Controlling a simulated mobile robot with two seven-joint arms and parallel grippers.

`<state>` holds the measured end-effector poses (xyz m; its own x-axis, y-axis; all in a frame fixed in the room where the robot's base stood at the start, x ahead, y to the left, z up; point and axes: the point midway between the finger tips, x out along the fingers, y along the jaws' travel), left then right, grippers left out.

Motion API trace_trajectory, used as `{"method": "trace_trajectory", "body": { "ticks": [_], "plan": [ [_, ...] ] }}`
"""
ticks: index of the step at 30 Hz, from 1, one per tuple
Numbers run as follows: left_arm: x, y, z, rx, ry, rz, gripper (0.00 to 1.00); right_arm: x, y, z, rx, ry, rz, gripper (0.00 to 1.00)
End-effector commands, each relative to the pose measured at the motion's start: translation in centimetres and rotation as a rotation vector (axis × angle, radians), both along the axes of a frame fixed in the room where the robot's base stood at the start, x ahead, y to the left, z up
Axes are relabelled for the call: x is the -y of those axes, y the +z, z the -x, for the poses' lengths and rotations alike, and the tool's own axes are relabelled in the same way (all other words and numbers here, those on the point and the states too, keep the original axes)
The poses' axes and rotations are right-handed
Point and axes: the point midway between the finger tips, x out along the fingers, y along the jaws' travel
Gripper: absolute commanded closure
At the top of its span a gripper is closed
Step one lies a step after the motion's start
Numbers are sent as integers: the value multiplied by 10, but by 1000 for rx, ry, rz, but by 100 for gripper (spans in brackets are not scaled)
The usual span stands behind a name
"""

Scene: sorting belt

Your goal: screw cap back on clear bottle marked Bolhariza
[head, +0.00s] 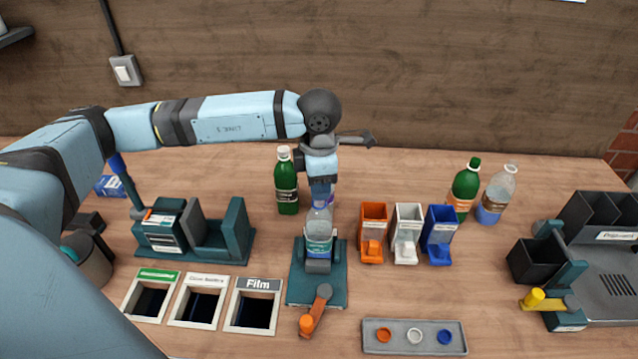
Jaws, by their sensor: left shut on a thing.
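A clear bottle (319,231) with a teal-and-white label stands upright in a teal clamp fixture (318,287) at the centre; its label print is too small to read. My left gripper (322,198) points straight down right over the bottle's top. It is shut on a small purple-blue thing (327,198), which looks like a cap. The fingers hide most of the bottle's neck, so I cannot tell whether the cap touches the thread. My right gripper is not in view.
A green bottle (286,181) stands close behind left. Orange (372,232), white (407,234) and blue (440,234) dispensers stand to the right. A grey tray (400,348) holds orange, white and blue caps. Framed bins, including Film (254,284), lie left. Two more bottles stand behind the dispensers.

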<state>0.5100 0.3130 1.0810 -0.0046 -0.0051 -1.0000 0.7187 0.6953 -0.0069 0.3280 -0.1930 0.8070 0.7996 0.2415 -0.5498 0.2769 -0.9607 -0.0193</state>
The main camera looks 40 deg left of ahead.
Motion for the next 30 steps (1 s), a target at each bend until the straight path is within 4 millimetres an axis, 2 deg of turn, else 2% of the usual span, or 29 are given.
{"method": "trace_trajectory", "body": {
  "ticks": [30],
  "plan": [
    [0, -8, 0, 0, 0, 0, 91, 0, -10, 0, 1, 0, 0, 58]
  ]
}}
